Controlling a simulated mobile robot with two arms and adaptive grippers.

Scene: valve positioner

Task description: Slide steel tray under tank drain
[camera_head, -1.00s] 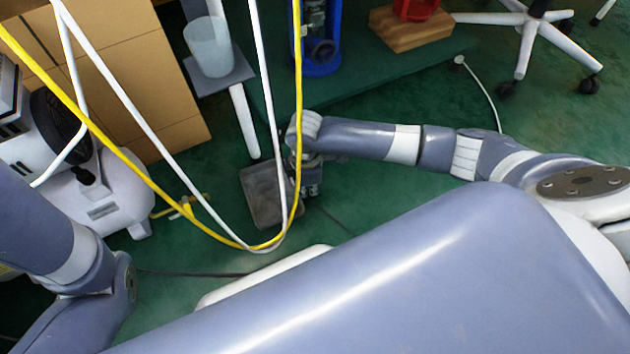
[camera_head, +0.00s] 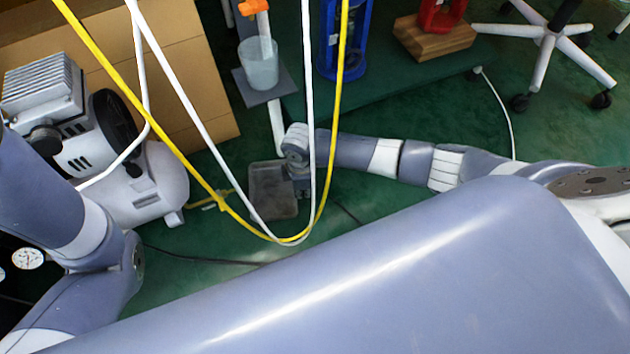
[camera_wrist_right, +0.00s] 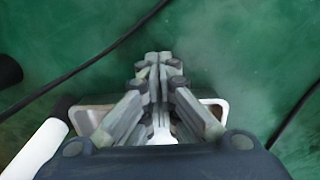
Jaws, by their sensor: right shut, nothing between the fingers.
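The grey steel tray (camera_head: 273,208) lies on the green floor in the middle of the head view. Its rim shows on both sides of my fingers in the right wrist view (camera_wrist_right: 213,106). My right gripper (camera_head: 301,192) is at the tray's right side, low over the floor; its fingers (camera_wrist_right: 159,62) are shut and empty. Whether they touch the tray cannot be told. The white compressor tank (camera_head: 150,190) stands left of the tray, with a yellow fitting (camera_head: 222,198) low at its right, possibly the drain. My left arm enters at left; its gripper is out of view.
Yellow and white hoses hang across the view in front of the tray. A white pipe (camera_head: 277,125) comes down just behind the tray, below a plate with a clear cup (camera_head: 258,66). Cardboard boxes (camera_head: 190,60) stand behind the compressor.

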